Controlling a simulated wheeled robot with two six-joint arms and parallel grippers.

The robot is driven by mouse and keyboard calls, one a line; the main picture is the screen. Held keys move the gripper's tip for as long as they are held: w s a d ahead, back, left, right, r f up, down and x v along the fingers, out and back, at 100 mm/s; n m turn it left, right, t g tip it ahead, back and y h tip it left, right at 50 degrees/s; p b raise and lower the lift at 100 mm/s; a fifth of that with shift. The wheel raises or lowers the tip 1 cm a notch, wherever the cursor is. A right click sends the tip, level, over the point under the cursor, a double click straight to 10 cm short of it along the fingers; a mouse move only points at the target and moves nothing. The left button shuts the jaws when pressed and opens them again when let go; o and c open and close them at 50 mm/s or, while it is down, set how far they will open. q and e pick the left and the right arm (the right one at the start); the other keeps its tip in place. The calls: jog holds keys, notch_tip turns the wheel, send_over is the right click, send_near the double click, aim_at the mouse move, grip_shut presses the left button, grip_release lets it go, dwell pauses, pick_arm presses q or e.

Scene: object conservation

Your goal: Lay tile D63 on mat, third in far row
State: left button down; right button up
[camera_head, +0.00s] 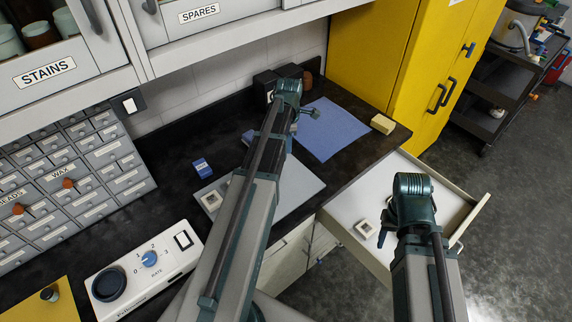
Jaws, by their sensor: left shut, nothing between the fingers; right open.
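A pale square tile (367,229) with a darker centre lies in the open drawer (343,214); its label is too small to read. My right gripper (382,236) is open just right of this tile, partly hidden by its own wrist. A similar tile (211,200) lies on the grey board (300,188) on the dark bench. A blue mat (338,130) lies on the bench further back, with no tile visible on its uncovered part. My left gripper (314,113) is shut and empty over the mat's left part. My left arm hides part of the board and the bench behind it.
A blue box (201,168) stands left of the board. A cream block (383,124) sits at the bench's right end. Dark boxes (266,84) stand against the wall. A white dial device (144,270) is at front left. The yellow cabinet (400,50) rises behind the drawer.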

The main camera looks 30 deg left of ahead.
aim_at(288, 170)
pick_arm(q)
notch_tip(288, 170, down, 11)
jog(key=b, duration=1)
jog(key=shift+r+b, duration=0.2)
jog(key=shift+b, duration=0.1)
jog(key=a, duration=0.1)
jog(key=s+a, duration=0.2)
jog(key=shift+r+p, duration=0.3)
jog(key=shift+p, duration=0.05)
jog(key=shift+s+a, duration=0.15)
jog(key=shift+a, duration=0.1)
jog(key=shift+s+a, duration=0.7)
jog(key=shift+a, duration=0.15)
jog(key=shift+w, duration=0.1)
